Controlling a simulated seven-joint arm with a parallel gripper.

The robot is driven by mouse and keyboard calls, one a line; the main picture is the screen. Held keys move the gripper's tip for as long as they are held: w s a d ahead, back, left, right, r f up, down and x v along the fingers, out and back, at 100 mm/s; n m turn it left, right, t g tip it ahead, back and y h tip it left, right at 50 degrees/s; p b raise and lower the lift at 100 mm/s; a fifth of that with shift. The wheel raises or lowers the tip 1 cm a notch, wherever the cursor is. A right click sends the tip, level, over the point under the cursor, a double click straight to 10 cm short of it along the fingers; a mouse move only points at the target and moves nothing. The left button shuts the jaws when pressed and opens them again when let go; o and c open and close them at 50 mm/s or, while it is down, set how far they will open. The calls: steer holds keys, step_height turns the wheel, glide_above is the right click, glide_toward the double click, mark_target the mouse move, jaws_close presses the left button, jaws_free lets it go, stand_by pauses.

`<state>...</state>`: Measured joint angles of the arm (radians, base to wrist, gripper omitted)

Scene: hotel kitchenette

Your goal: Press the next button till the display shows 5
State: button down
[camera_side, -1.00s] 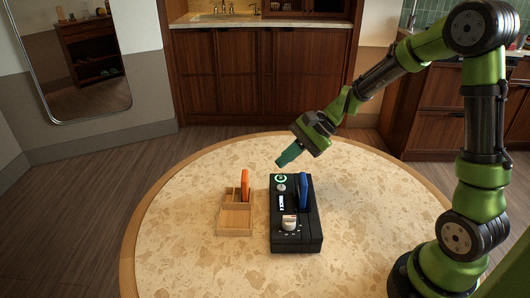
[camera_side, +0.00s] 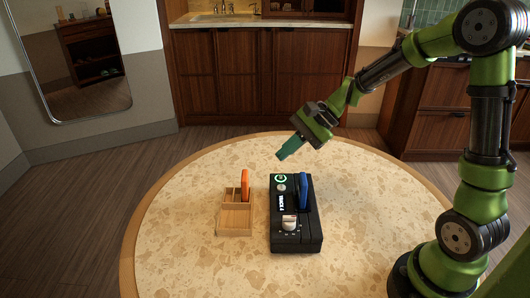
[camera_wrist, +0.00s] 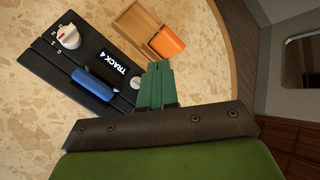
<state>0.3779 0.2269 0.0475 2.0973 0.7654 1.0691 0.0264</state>
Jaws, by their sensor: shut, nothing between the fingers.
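A black player box (camera_side: 305,242) stands on the round table, with a small display (camera_side: 282,205) on top. In the wrist view the display (camera_wrist: 112,64) reads "TRACK 4". A green-ringed round control (camera_side: 281,178) sits at the box's far end, with a small pale round button (camera_side: 281,188) just below it. The pale button also shows in the wrist view (camera_wrist: 135,82), beside my fingers. My gripper (camera_side: 281,157) is shut and empty, its green fingers above the far end of the box, apart from it. In the wrist view the fingertips (camera_wrist: 158,67) hide the green-ringed control.
A blue upright piece (camera_side: 304,190) stands in the box's right side, and a white knob (camera_side: 289,222) is at its near end. A wooden tray (camera_side: 235,219) holding an orange piece (camera_side: 245,184) stands left of the box. The rest of the speckled table (camera_side: 375,205) is clear.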

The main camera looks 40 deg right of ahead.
mark_target(285, 187)
steer(key=shift+f, duration=3.7)
steer(key=shift+f, duration=0.1)
steer(key=shift+f, duration=0.3)
steer(key=shift+s+f, duration=0.15)
steer(key=shift+f, duration=0.4)
steer(key=shift+r, duration=1)
